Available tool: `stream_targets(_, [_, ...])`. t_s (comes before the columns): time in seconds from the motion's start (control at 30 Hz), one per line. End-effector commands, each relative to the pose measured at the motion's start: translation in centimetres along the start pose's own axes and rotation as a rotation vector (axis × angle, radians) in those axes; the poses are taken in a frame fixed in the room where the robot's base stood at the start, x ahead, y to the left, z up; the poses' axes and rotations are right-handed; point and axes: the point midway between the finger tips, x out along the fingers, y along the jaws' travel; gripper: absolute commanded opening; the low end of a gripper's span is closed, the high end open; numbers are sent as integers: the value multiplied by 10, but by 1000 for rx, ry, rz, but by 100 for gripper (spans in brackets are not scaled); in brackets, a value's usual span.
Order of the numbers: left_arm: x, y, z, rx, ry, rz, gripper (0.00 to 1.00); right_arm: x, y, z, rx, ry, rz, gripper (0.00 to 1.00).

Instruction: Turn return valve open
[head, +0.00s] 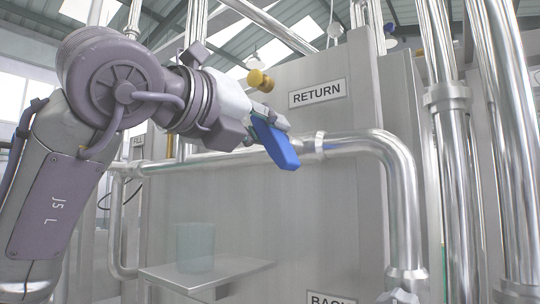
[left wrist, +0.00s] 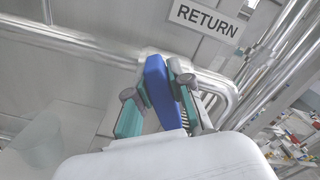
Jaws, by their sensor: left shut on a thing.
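The blue return valve handle (head: 275,143) is in the middle of the head view, just below and left of the RETURN sign (head: 318,93). It slants down to the right in front of the steel pipe (head: 350,137). My left gripper (head: 268,118) is at the handle's upper end and shut on it. In the left wrist view the blue handle (left wrist: 161,88) stands between the two fingers of my left gripper (left wrist: 158,100). The valve body behind the handle is mostly hidden. My right gripper is not in view.
A small shelf (head: 215,273) juts from the steel panel below, with a translucent greenish container (head: 195,247) on it. Vertical steel pipes (head: 450,130) stand at the right.

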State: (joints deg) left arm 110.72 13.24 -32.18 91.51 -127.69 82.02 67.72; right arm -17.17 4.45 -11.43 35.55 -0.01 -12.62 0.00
Motion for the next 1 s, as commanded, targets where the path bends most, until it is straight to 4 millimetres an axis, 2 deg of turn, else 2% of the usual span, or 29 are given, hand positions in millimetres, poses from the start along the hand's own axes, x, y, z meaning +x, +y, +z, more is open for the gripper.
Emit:
stream_targets(0.03, [0, 4, -4, -48, -4, -1, 0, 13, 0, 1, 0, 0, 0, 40])
stream_targets(0.5, [-1, 13, -5, -493, -5, -2, 0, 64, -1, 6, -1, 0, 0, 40])
stream_targets(1.0, [-1, 19, -8, -876, -4, -2, 0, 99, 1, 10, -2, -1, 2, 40])
